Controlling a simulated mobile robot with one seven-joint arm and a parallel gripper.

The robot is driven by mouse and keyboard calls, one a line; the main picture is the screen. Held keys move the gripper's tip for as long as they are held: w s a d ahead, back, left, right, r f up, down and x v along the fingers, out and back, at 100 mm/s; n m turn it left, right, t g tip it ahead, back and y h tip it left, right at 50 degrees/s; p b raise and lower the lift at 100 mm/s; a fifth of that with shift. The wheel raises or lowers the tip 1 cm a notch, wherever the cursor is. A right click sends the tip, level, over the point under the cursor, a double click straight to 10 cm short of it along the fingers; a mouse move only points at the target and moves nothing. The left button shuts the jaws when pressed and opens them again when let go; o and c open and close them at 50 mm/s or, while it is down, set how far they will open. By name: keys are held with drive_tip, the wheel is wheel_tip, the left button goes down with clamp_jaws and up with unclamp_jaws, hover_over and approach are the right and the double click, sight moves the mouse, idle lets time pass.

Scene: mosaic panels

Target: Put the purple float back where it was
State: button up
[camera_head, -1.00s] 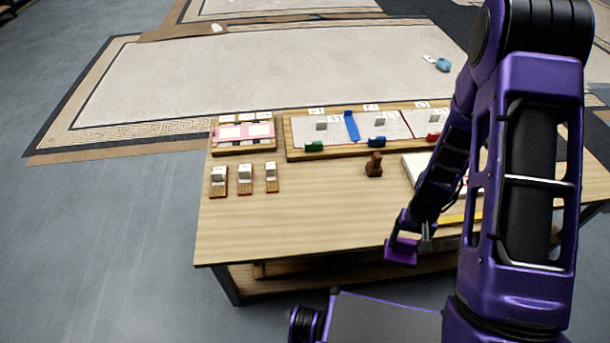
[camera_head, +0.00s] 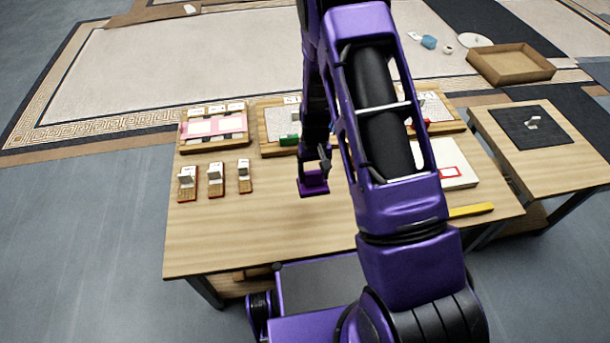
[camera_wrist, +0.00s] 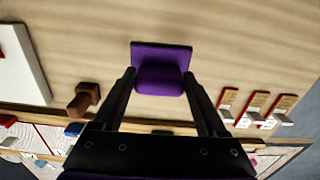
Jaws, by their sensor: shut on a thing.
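The purple float (camera_head: 313,184) is a small rectangular plate with a rounded block on it. It hangs from my gripper (camera_head: 318,170), over the middle of the wooden table (camera_head: 250,245). In the wrist view the float (camera_wrist: 160,68) lies at the fingertips of my gripper (camera_wrist: 160,85), which is shut on it. A long panel board (camera_head: 268,141) lies along the table's far side, partly hidden by my arm. A green float (camera_head: 289,140) sits at its near edge. The wrist view shows a blue float (camera_wrist: 74,129) by the board.
Three wooden pieces with white blocks (camera_head: 216,180) stand at the table's left. A pink-and-white panel (camera_head: 213,128) is behind them. A brown stamp-like piece (camera_wrist: 84,98), a white board with a red rectangle (camera_head: 448,172) and a yellow bar (camera_head: 471,210) are also there. The front left is clear.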

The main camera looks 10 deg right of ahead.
drive_tip(key=w+d+b, duration=0.1)
drive_tip(key=w+b, duration=0.2)
drive_tip(key=w, duration=1)
wheel_tip(320, 180, down, 10)
drive_tip(key=shift+w+d+f+b, duration=0.1)
drive_tip(key=shift+w+f+b, duration=0.05)
drive_tip(key=shift+b, duration=0.5)
drive_tip(key=shift+f, duration=0.1)
drive_tip(key=o, duration=1.2)
drive_tip(key=shift+o, duration=0.2)
wheel_tip(320, 180, up, 12)
drive_tip(key=p, duration=0.1)
drive_tip(key=shift+p, duration=0.3)
